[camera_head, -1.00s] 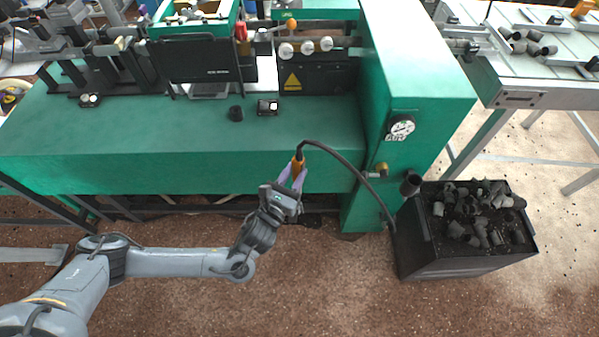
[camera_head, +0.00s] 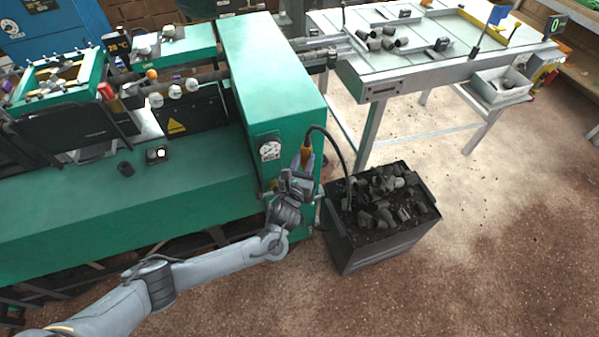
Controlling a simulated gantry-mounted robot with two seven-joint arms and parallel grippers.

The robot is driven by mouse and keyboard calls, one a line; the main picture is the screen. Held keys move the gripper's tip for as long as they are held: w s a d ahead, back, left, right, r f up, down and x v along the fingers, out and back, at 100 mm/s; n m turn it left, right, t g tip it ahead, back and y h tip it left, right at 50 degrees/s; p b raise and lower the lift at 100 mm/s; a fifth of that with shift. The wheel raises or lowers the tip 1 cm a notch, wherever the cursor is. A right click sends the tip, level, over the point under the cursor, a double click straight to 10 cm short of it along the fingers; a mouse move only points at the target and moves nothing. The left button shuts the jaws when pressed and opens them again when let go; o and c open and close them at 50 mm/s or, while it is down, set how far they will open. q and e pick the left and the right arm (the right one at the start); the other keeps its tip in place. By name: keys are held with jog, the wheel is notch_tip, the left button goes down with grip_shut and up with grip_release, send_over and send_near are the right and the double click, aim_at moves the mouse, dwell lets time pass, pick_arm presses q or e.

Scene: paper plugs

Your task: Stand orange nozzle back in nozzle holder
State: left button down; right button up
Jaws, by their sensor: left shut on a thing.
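The orange nozzle (camera_head: 306,154) is held upright in my left gripper (camera_head: 301,170), which is shut on it, beside the green machine's right end. A black hose (camera_head: 338,146) arcs from the nozzle's top, over to the right and down toward the black bin. The nozzle holder, the dark cup on the machine's side in the earlier view, cannot be made out clearly now; my gripper and wrist cover much of that area. My right gripper is not in view.
The green machine (camera_head: 270,75) with a round gauge (camera_head: 270,149) stands just left of my gripper. A black bin (camera_head: 372,245) full of dark plugs stands on the floor to the right. A grey table (camera_head: 420,65) is behind it. Open floor lies at the right.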

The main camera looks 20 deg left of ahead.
pick_arm(q)
jog(key=shift+w+r, duration=0.2)
jog(key=shift+w, duration=0.2)
jog(key=shift+w+d+f+y, duration=0.2)
jog(key=shift+w+y, duration=0.1)
jog(key=shift+w, duration=0.1)
jog(key=shift+f, duration=0.1)
jog(key=shift+a+f+b, duration=0.1)
jog(key=shift+f+b, duration=0.25)
notch_tip(320, 180, down, 3)
jog(key=b, duration=0.3)
jog(key=shift+b, duration=0.3)
notch_tip(320, 180, down, 6)
jog(key=b, duration=0.3)
jog(key=shift+s+d+p, duration=0.2)
jog(key=shift+d+p, duration=0.05)
jog(key=shift+p, duration=0.2)
